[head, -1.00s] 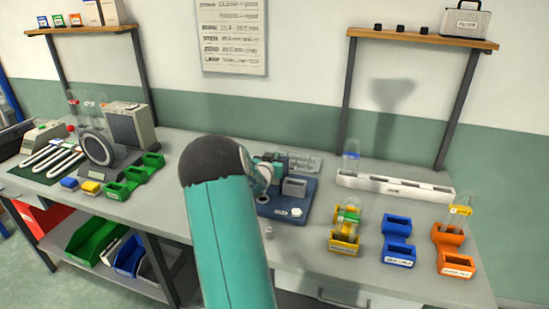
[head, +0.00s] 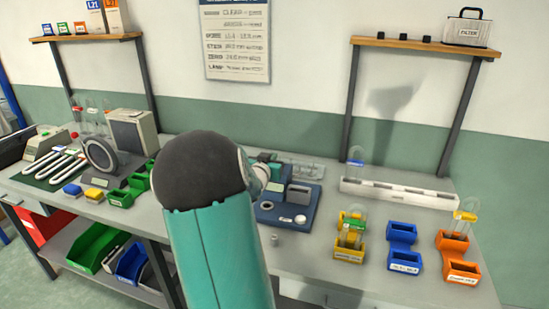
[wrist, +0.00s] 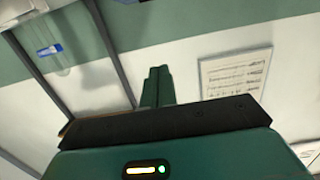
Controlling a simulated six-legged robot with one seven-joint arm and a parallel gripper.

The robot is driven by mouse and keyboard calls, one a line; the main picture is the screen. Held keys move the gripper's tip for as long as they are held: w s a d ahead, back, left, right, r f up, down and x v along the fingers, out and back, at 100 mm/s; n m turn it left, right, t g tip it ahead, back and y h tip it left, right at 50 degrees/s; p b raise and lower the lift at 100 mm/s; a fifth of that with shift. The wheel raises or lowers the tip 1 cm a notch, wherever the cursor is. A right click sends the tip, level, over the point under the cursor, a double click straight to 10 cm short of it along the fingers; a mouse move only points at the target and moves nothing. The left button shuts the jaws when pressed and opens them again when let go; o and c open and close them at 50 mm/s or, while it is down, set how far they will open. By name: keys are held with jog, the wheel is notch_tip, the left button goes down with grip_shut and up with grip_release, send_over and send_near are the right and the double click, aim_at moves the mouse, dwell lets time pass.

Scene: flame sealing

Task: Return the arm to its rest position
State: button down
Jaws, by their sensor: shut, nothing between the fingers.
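My teal arm with a dark rounded elbow (head: 200,170) stands in the middle of the head view, raised in front of the bench. It hides the far end of the arm, and my gripper does not show there. In the wrist view the teal fingers of my gripper (wrist: 157,86) are together, with nothing between them. They point toward the wall, clear of any object.
The grey bench (head: 320,253) carries a blue fixture (head: 290,215), a white rack (head: 400,192), and yellow (head: 349,255), blue (head: 402,232) and orange (head: 452,240) holders. Wall shelves (head: 425,44) stand above. A poster (wrist: 235,75) shows in the wrist view.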

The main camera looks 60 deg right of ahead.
jog(key=shift+a+r, duration=0.1)
jog(key=shift+a, duration=0.2)
dwell(0.4)
jog(key=w+a+r+n+t+y, duration=0.1)
jog(key=w+a+n+t+y, duration=0.15)
jog(key=w+a, duration=0.45)
jog(key=w+a+r+n+t+y, duration=0.25)
jog(key=w+a+y, duration=0.2)
jog(key=a, duration=0.55)
jog(key=w+a+r+n+t+y, duration=0.1)
jog(key=w+a+n+t+y, duration=0.2)
jog(key=a, duration=1.3)
jog(key=s+a+n+g+y, duration=0.1)
jog(key=s+a+n+y, duration=0.15)
jog(key=a, duration=0.55)
jog(key=s+a+n+g+y, duration=0.1)
jog(key=s+a+n+y, duration=0.15)
jog(key=a, duration=0.55)
jog(key=s+a+f+n+g+y, duration=0.1)
jog(key=s+a+n+g, duration=0.2)
jog(key=s+a, duration=0.6)
jog(key=s, duration=0.4)
jog(key=shift+a, duration=0.4)
